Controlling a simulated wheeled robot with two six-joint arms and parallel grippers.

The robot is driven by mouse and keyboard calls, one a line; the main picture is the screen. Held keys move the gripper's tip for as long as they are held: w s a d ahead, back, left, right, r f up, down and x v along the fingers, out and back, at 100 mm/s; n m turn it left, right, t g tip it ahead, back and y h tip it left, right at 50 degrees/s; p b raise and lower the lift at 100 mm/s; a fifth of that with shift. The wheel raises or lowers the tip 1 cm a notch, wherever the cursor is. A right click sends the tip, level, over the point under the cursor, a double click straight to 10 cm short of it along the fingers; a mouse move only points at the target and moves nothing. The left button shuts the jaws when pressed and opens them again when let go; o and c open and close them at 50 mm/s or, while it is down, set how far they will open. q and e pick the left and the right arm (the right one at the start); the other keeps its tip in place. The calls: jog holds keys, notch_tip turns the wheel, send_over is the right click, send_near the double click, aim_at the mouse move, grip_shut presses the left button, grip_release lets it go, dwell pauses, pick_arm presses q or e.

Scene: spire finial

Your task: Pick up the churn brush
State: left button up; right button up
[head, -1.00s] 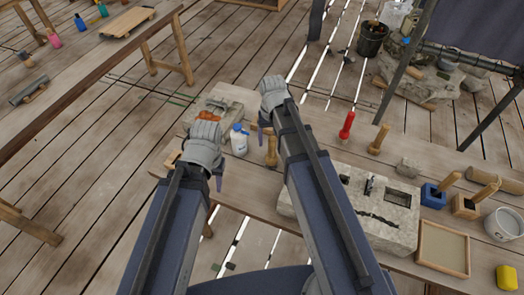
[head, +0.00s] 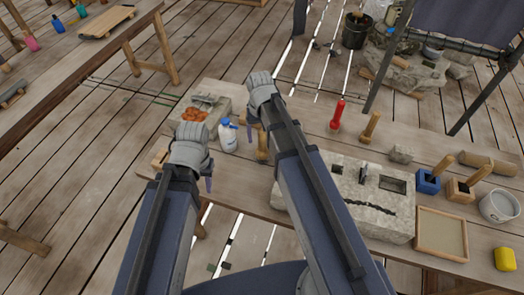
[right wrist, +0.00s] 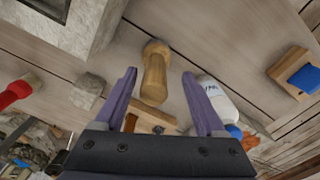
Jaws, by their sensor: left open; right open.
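A wooden-handled tool (head: 262,147) stands on the workbench just below my right gripper (head: 256,122); it may be the churn brush, but I cannot be sure. In the right wrist view its pale handle (right wrist: 154,80) lies between the two open fingers of my right gripper (right wrist: 159,73), with no contact visible. A wooden block (right wrist: 150,120) shows at its lower end; I cannot tell whether they are joined. My left gripper (head: 188,172) is open at the bench's left end, partly hidden by its own wrist.
A white bottle with a blue cap (head: 228,136) stands between the grippers. A stone block (head: 355,195), a red tool (head: 337,115), another wooden handle (head: 370,126) and a wooden tray (head: 442,235) are on the bench's right part. A bucket (head: 500,206) stands far right.

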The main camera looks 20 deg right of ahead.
aim_at(262, 143)
jog(key=f+b, duration=0.4)
jog(key=f, duration=0.1)
jog(key=shift+w+d, duration=0.15)
jog(key=shift+d, duration=0.2)
jog(key=shift+r, duration=0.15)
grip_shut()
